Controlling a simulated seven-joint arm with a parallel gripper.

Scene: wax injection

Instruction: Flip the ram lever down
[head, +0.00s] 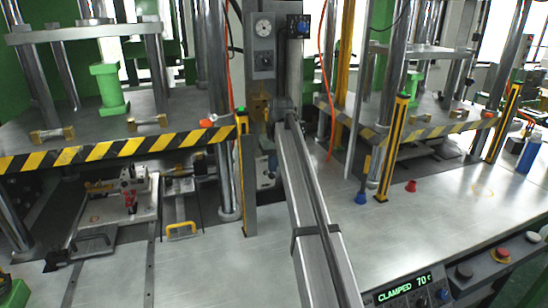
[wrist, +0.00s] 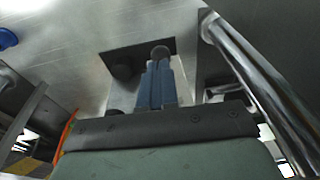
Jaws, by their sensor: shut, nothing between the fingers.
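My gripper (head: 271,162) points down beside the chrome column in the middle of the head view. Its blue-grey fingers (wrist: 158,82) are shut with nothing between them. In the wrist view a round dark knob (wrist: 160,52), which looks like the end of the ram lever, shows just past the fingertips over a dark plate (wrist: 143,49). A dark rounded part (wrist: 121,66) stands beside it. I cannot tell whether the fingers touch the knob. The lever's shaft and tilt are hidden by the fingers. In the head view my gripper and arm cover most of this spot.
A chrome column (wrist: 255,75) stands close to my gripper. A striped post (head: 246,175) is left of it. A blue cone (head: 361,198) and red cone (head: 411,186) stand on the bench to the right. The display (head: 404,288) reads "CLAMPED 70". The front bench is largely clear.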

